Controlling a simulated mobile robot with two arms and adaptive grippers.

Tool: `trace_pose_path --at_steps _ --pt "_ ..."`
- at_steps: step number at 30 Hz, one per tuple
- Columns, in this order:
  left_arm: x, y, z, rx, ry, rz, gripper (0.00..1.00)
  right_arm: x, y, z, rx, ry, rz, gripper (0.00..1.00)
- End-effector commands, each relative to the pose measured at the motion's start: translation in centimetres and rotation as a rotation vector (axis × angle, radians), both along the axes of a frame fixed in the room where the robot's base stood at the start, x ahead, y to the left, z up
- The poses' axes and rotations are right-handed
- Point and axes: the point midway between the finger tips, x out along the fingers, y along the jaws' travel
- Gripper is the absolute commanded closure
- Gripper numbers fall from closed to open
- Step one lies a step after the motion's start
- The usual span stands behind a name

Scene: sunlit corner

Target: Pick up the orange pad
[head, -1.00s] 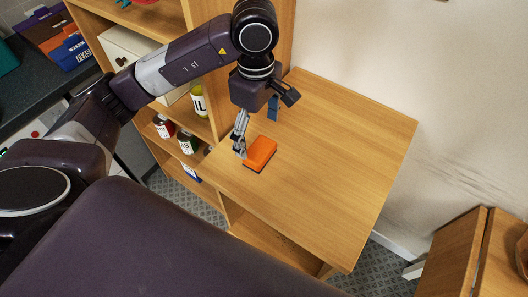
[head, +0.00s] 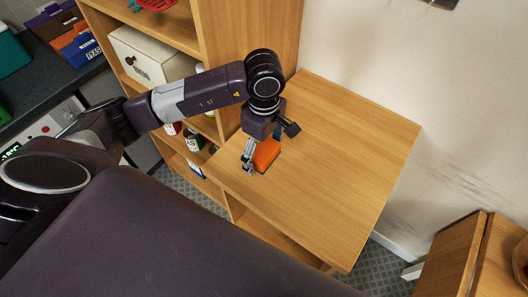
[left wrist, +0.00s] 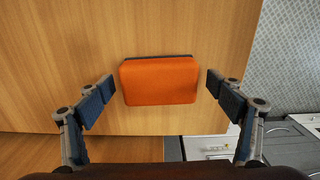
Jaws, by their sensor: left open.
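The orange pad (head: 267,153) lies on the wooden table, near its left edge in the head view. In the left wrist view the orange pad (left wrist: 159,81) shows a dark strip along its far edge. My left gripper (head: 258,160) is low over the table at the pad. In the left wrist view the left gripper (left wrist: 160,88) is open, with one finger on each side of the pad and a gap on both sides. The gripper hides part of the pad in the head view. My right gripper is not in view.
The wooden table top (head: 345,165) is bare to the right of the pad. A wooden shelf unit (head: 240,40) with jars and a white bread box (head: 143,56) stands to the left, behind my left arm. A wall is at the right.

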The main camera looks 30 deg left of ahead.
Motion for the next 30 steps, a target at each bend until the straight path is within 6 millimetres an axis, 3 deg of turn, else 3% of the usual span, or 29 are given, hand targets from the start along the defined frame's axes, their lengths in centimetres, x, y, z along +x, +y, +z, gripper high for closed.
trace_pose_path --at_steps 2,14,23,30 --pt "0.0 0.0 0.0 0.0 0.0 0.0 0.15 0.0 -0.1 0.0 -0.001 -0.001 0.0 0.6" --pt "0.0 0.0 0.0 0.0 0.0 0.0 0.58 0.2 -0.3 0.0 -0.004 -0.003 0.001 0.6" --pt "0.1 0.0 0.3 -0.001 -0.001 0.001 0.58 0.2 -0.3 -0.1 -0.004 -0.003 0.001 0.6" --pt "0.2 0.0 2.5 -0.001 -0.006 0.0 0.58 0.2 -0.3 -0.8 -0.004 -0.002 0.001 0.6"
